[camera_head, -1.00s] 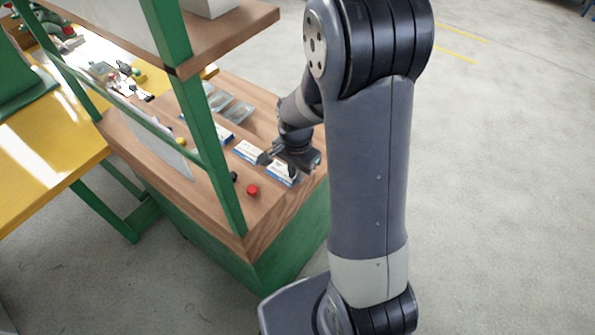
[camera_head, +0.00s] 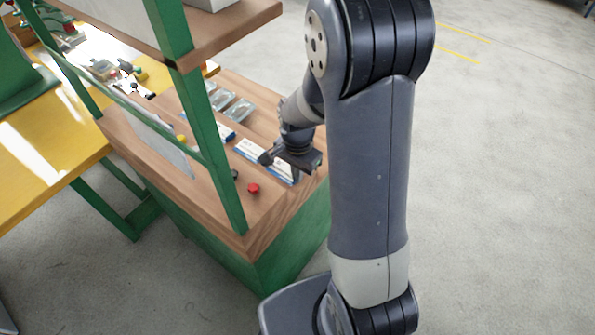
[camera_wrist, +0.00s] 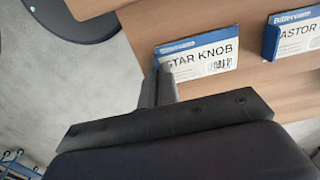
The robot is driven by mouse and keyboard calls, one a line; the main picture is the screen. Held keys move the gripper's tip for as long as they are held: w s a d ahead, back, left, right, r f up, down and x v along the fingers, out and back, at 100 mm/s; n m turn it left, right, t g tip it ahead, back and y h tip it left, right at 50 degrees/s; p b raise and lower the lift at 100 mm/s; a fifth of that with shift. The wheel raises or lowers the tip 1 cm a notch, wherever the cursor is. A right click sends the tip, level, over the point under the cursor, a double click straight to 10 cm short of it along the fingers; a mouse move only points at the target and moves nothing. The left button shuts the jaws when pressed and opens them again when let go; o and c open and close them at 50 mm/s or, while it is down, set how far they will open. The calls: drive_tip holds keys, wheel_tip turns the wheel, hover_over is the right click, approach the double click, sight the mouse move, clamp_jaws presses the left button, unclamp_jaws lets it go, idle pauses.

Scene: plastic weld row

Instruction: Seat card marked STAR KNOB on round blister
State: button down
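The card marked STAR KNOB (camera_wrist: 205,58), white with a blue edge, lies on the wooden bench top in the wrist view. My gripper (camera_wrist: 160,80) is at its left end; the fingers are close together and one fingertip covers part of the first letter. Whether they grip the card cannot be told. In the head view my gripper (camera_head: 272,158) is low over the row of cards. Clear blisters (camera_head: 238,109) lie farther back on the bench; which one is round is too small to tell.
A red knob (camera_head: 253,188) stands near the bench front. A green post (camera_head: 208,145) and upper shelf (camera_head: 225,35) frame the bench at left.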

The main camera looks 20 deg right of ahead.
drive_tip(key=shift+r+p, duration=1.7)
drive_tip(key=shift+r, duration=0.55)
drive_tip(key=shift+r, duration=0.1)
